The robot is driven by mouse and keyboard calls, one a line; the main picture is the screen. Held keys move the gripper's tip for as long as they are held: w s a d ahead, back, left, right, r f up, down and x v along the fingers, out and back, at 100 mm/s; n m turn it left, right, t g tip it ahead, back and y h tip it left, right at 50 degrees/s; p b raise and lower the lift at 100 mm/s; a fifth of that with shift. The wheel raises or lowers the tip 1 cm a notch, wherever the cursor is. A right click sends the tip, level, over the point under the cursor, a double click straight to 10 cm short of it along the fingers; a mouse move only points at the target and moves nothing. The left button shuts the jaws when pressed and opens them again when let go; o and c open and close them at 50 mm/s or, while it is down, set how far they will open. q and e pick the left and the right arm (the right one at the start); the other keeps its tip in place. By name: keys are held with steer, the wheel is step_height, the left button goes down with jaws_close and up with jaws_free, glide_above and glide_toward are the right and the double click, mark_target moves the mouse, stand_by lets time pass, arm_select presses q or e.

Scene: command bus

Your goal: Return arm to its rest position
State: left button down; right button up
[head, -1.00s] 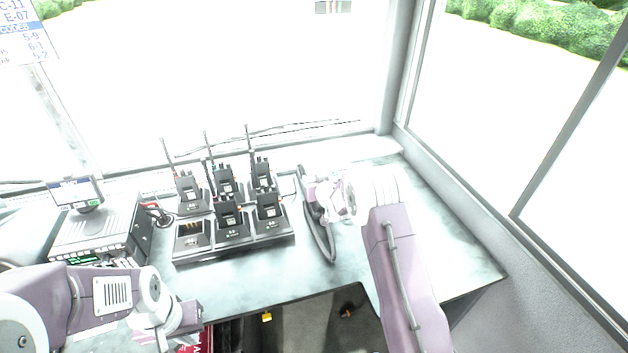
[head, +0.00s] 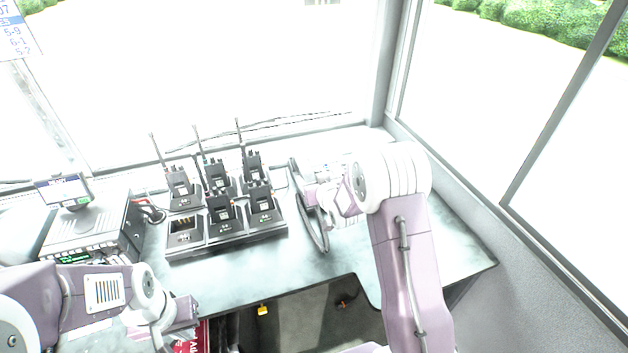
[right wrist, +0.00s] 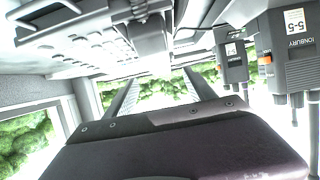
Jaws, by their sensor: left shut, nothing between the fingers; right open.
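My right arm (head: 408,250) reaches in from the lower right over the counter. Its gripper (head: 306,201) is just right of the radio charger, with dark fingers spread apart. In the right wrist view the two fingers (right wrist: 160,88) stand apart with nothing between them. My left arm (head: 95,295) comes in from the left, low in the head view. Its gripper (head: 190,312) is shut and empty near the counter's front edge; its tips are hard to make out.
A multi-bay charger (head: 222,248) holds several black radios (head: 221,208); its front left bay is empty. Radios (right wrist: 288,75) also appear close by on the right in the right wrist view. A radio console (head: 88,228) stands left. Windows border the counter (head: 460,240), which has free room at right.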

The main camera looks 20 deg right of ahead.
steer(key=shift+s+r, duration=0.15)
steer(key=shift+s, duration=0.25)
step_height(320, 180, up, 13)
steer(key=s+a+p, duration=0.2)
steer(key=s+p, duration=0.1)
steer(key=p, duration=0.2)
steer(key=s+f+g, duration=0.4)
steer(key=s, duration=0.5)
steer(key=s+f+g+p, duration=0.1)
steer(key=s+f+g, duration=0.2)
steer(key=s, duration=0.7)
steer(key=s+f+g, duration=0.4)
steer(key=s+g, duration=0.1)
steer(key=s, duration=0.5)
steer(key=shift+s+a+f+m+p, duration=0.15)
steer(key=shift+a+f+m+p, duration=0.05)
steer(key=shift+f+m+p, duration=0.1)
